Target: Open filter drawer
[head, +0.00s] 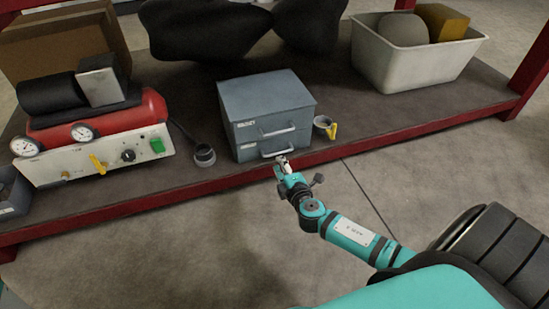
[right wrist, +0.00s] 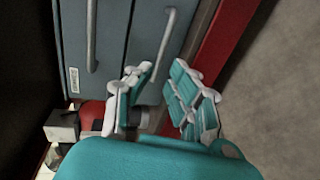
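A grey-blue two-drawer cabinet (head: 266,93) stands on the dark shelf. Both drawers look shut. Each has a bar handle: the upper handle (head: 279,131) and the lower handle (head: 278,151). My right gripper (head: 283,161) is at the front of the lower drawer, close to its handle. In the right wrist view the fingers of my right gripper (right wrist: 160,75) are apart. The lower handle (right wrist: 165,45) runs ahead of the gap between them; I cannot tell whether they touch it. The upper handle (right wrist: 91,40) lies to the left there. My left gripper is not in view.
The red shelf edge (head: 215,176) runs just below the cabinet. A small cup with a yellow part (head: 322,124) is to its right, and a dark round fitting (head: 204,155) to its left. A red-and-white machine (head: 95,150) stands far left, a white bin (head: 415,65) right.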

